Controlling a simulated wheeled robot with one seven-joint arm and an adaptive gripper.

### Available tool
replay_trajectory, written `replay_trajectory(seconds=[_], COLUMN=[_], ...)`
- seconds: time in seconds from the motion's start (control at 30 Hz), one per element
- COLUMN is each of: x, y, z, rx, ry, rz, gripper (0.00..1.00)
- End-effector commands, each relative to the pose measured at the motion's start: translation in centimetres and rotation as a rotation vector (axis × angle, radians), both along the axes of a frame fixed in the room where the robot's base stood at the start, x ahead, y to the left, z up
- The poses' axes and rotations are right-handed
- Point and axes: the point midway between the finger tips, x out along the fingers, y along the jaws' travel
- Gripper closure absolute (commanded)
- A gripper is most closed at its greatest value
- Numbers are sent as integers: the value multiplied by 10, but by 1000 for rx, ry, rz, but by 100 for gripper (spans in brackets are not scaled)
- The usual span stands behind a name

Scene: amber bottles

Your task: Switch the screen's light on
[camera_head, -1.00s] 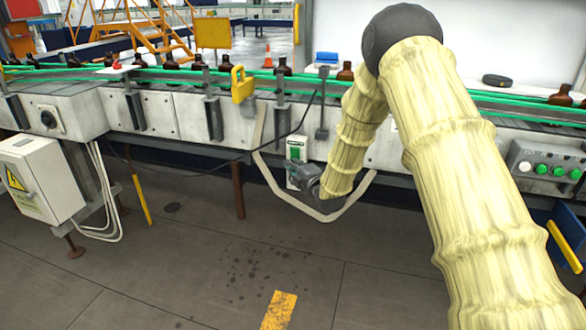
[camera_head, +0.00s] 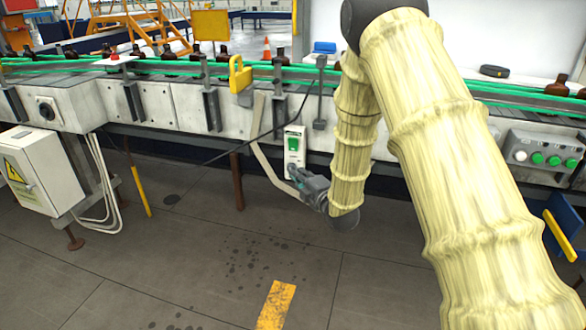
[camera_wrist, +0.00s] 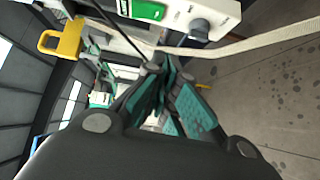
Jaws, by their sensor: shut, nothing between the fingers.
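A narrow white switch box (camera_head: 302,134) with a green rocker (camera_head: 293,144) is mounted below the conveyor's front edge. In the wrist view the white box (camera_wrist: 176,14) shows at the top, with the green rocker (camera_wrist: 148,10) and a grey knob (camera_wrist: 200,28). My gripper (camera_head: 286,180) is shut and empty, at the lower end of the box in the head view. The wrist view shows its fingers (camera_wrist: 163,88) together, apart from the rocker. I cannot make out a lit screen.
The conveyor (camera_head: 150,68) carries several amber bottles. A yellow padlock-shaped piece (camera_head: 240,74) hangs on its front. A panel with a white and several green buttons (camera_head: 546,157) is at the right. A cable (camera_head: 245,148) and a pale strap (camera_head: 262,160) run near my gripper. Open floor lies below.

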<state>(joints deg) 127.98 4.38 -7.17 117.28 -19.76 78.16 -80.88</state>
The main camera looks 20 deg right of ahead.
Motion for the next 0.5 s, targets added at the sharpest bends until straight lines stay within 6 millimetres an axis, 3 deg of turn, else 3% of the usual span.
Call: replay_trajectory(seconds=[0.2, 0.5], x=[-17, -20], y=[-4, -4], z=[-2, -2], rx=[0, 0], ry=[1, 1], rz=[-1, -1], gripper=[100, 100])
